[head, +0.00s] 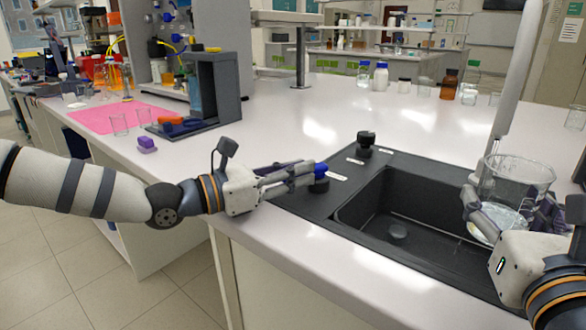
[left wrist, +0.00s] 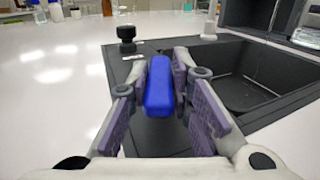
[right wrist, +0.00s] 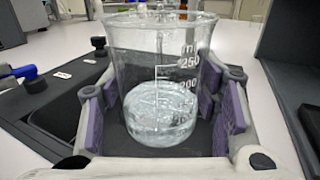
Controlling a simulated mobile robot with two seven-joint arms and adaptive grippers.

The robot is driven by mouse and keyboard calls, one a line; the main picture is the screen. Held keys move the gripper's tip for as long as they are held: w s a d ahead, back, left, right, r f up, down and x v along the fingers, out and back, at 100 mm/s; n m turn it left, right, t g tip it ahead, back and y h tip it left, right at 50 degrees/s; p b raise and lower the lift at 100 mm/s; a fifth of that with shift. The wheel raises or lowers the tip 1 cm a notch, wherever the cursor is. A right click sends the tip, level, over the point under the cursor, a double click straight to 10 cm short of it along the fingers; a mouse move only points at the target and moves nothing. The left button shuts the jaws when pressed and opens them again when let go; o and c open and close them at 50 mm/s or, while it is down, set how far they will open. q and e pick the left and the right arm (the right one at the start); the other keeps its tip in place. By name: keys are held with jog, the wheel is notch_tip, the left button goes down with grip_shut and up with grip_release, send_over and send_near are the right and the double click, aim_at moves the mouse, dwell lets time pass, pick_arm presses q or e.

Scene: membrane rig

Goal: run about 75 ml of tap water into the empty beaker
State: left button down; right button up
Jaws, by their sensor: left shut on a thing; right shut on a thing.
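The glass beaker (head: 518,180) is held upright over the right side of the sink, beneath the pale tap spout (head: 515,75). My right gripper (head: 511,207) is shut on it, one finger on each side. In the right wrist view the beaker (right wrist: 205,75) holds clear water (right wrist: 160,120) in its lower part; I cannot read the level exactly. My left gripper (head: 308,174) is shut on the blue tap handle (head: 321,170) at the sink's left edge. The handle also shows between its fingers in the left wrist view (left wrist: 158,90). I cannot tell whether water is running.
The dark sink basin (head: 397,233) lies between my grippers. A black knob (head: 366,139) stands behind the blue handle. Bottles and glassware, including a brown bottle (head: 449,85), stand farther back. A pink mat (head: 95,119) lies at the left.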

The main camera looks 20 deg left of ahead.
pick_arm(q)
jog(key=n+t+y, duration=0.1)
jog(key=d+y, duration=0.1)
jog(key=s+n+t+y, duration=0.1)
jog(key=shift+d+r+n+t, duration=0.25)
jog(key=shift+r+n+t, duration=0.05)
jog(key=shift+d+n+t+y, duration=0.25)
jog(key=shift+n+t+y, duration=0.25)
jog(key=shift+n+y, duration=0.5)
jog(key=shift+y, duration=0.5)
jog(key=c, duration=1.4)
grip_release()
jog(key=shift+f, duration=0.1)
jog(key=shift+c, duration=0.2)
jog(key=shift+f, duration=0.1)
jog(key=shift+s+a, duration=0.15)
jog(key=shift+s, duration=0.2)
jog(key=v, duration=0.7)
